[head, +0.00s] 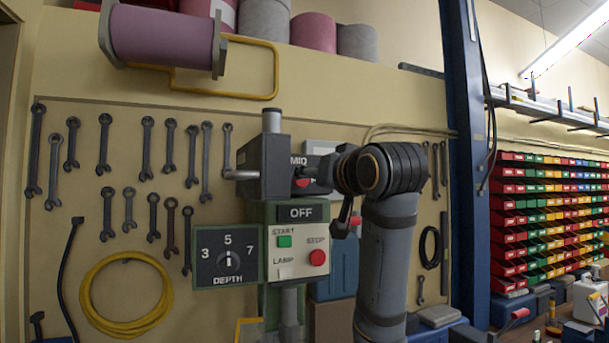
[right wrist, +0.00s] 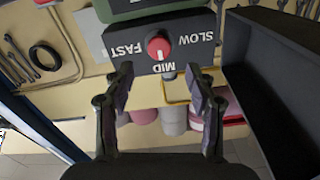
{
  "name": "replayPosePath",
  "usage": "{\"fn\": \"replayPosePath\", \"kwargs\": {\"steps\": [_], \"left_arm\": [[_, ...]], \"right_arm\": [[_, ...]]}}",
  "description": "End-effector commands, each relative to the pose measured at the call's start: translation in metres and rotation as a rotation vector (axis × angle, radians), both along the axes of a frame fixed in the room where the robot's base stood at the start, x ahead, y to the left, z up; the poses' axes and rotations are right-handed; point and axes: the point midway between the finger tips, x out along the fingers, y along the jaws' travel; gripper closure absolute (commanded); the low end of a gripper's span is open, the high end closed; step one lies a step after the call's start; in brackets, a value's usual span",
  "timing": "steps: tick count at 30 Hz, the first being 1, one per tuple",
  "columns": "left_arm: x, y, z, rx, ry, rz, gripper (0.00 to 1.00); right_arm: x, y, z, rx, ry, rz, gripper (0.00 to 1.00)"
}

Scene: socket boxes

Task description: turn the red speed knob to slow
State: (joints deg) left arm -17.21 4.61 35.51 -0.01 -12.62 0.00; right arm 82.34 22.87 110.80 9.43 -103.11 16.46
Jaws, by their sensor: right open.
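The red speed knob (right wrist: 158,46) sits on a dark panel (right wrist: 190,50) marked SLOW, MID and FAST, seen upside down in the right wrist view. Its white mark points to MID. In the head view, the knob (head: 303,182) shows partly, beside a grey housing, with the FAST and SLOW words hidden. My right gripper (right wrist: 158,73) is open, its two fingers apart on either side of the knob's line, tips just short of the panel. My left gripper is not in view.
The grey housing (head: 264,168) juts out left of the knob and shows as a dark wall in the wrist view (right wrist: 275,90). Below are the OFF sign (head: 302,212), START/STOP panel (head: 300,262) and depth dial (head: 228,258). A blue post (head: 465,160) stands to the right.

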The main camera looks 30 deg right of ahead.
Motion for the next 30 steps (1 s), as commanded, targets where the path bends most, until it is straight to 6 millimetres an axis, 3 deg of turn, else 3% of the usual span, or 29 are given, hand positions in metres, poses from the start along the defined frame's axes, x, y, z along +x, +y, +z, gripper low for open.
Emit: {"fn": "replayPosePath", "kwargs": {"steps": [1, 9, 21, 30], "left_arm": [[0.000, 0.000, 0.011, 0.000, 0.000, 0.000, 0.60], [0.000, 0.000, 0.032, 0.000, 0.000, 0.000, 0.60], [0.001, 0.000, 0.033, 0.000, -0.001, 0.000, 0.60], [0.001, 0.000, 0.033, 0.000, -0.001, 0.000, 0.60]], "right_arm": [[0.012, -0.003, 0.005, 0.000, 0.006, -0.001, 0.44], [0.059, -0.014, 0.003, 0.000, 0.003, 0.000, 0.44], [0.069, -0.017, 0.000, -0.001, -0.001, 0.000, 0.44], [0.069, -0.017, 0.000, -0.001, -0.001, 0.000, 0.85]]}}
